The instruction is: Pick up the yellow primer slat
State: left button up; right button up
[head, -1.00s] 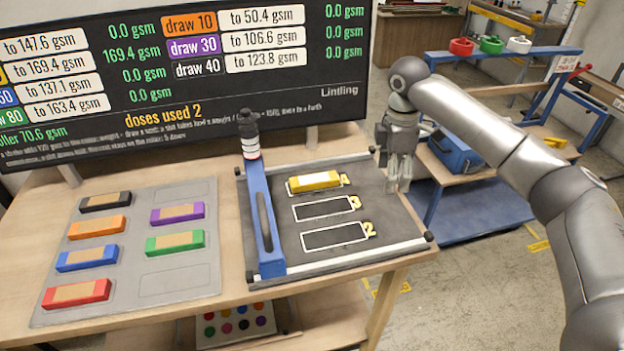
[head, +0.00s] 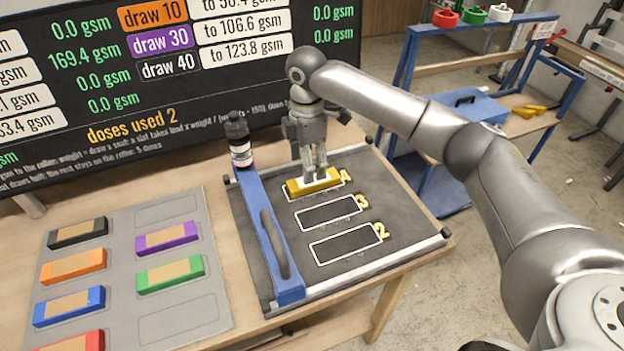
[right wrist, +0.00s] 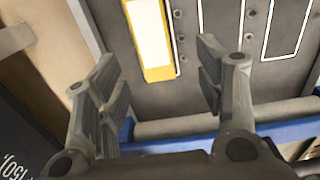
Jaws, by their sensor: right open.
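The yellow primer slat (head: 299,189) lies in the top outlined slot, marked 4, on the dark bed of the blue-railed board. I see no contact between fingers and slat. My left gripper is not in view.
A grey tray (head: 210,345) on the left holds black, orange, blue, red, purple and green slats. Slots 3 and 2 are empty. A dose screen (head: 150,100) stands behind.

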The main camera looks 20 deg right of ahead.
jog(key=shift+f, duration=0.45)
jog(key=shift+w+f, duration=0.1)
jog(key=shift+f, duration=0.15)
jog(key=f, duration=0.3)
jog(key=d+f+p, duration=0.1)
jog(key=shift+w+d+f, duration=0.1)
jog(key=shift+w+f, duration=0.1)
jog(key=shift+w, duration=0.05)
jog(key=shift+f, duration=0.4)
jog(key=shift+c, duration=1.2)
jog(key=c, duration=0.8)
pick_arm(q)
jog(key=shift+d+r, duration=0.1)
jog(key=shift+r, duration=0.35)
pick_arm(e)
jog(key=shift+c, duration=0.2)
jog(key=shift+r, duration=0.15)
